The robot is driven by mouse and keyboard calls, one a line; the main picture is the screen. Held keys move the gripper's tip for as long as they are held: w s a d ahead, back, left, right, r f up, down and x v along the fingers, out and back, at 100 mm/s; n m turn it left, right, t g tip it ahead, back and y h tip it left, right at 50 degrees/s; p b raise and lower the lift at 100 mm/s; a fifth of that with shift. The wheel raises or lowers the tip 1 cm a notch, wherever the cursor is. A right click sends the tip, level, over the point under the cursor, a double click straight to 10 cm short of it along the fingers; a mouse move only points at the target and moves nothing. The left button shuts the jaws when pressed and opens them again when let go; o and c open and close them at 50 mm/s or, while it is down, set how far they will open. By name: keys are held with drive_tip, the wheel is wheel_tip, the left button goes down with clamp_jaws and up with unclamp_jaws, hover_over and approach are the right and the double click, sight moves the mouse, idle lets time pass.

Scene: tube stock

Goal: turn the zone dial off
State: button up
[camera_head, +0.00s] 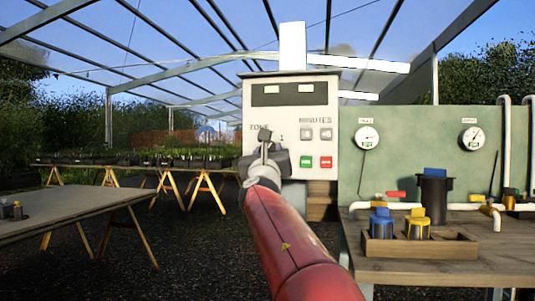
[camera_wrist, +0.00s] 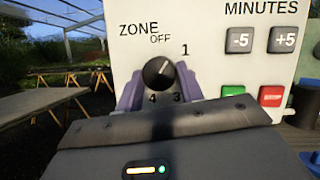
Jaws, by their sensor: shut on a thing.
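The zone dial (camera_wrist: 157,73) is a round black knob on the white control box (camera_head: 290,105), under the word ZONE. Its white pointer mark tilts to the upper right, seemingly between OFF and 1. Labels 1, 3 and 4 show around it; 2 is not seen. My gripper (camera_wrist: 159,84) has its two purple fingers on either side of the dial, shut on it. In the head view my gripper (camera_head: 265,153) and red arm cover the dial.
Right of the dial are grey -5 (camera_wrist: 239,40) and +5 buttons, with a green button (camera_wrist: 231,94) and a red button (camera_wrist: 271,96) below.

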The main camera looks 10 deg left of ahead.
drive_tip(key=n+y, duration=0.1)
drive_tip(key=n, duration=0.2)
drive_tip(key=n+g+y+p, duration=0.1)
drive_tip(key=n, duration=0.1)
drive_tip(key=shift+d+r+n+y, duration=0.15)
drive_tip(key=shift+r+n+y, duration=0.05)
drive_tip(key=shift+n+y, duration=0.2)
drive_tip(key=shift+n+g+y+p, duration=0.55)
drive_tip(key=shift+n+p, duration=0.5)
drive_tip(key=shift+n, duration=0.65)
drive_tip(key=shift+f, duration=0.1)
drive_tip(key=o, duration=1)
drive_tip(key=shift+s, duration=0.1)
drive_tip(key=b+v, duration=0.2)
drive_tip(key=v, duration=0.5)
drive_tip(key=shift+s+d, duration=0.15)
drive_tip(key=shift+s, duration=0.15)
